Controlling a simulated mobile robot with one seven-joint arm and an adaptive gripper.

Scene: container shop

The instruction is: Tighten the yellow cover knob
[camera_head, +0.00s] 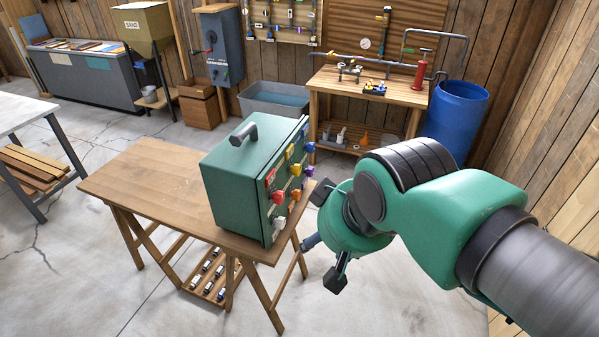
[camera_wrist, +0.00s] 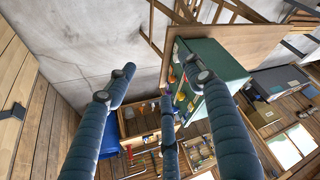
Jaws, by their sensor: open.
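The yellow cover knob (camera_head: 289,151) is in the upper row on the knob-covered right face of a green metal box (camera_head: 235,180). The box stands upright on a wooden trestle table. My gripper (camera_head: 322,238) is to the right of that face, with its dark fingers spread open and empty, apart from every knob. In the wrist view the spread fingers of my gripper (camera_wrist: 152,88) frame the picture. The green box (camera_wrist: 212,62) shows there beyond them, its knobs partly hidden by a finger. I cannot tell from here how tight the yellow knob sits.
Red, blue, orange, white and purple knobs crowd around the yellow one. The table (camera_head: 150,185) has bare top to the left of the box. A workbench (camera_head: 380,90) and a blue barrel (camera_head: 458,115) stand behind my arm. The floor right of the table is clear.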

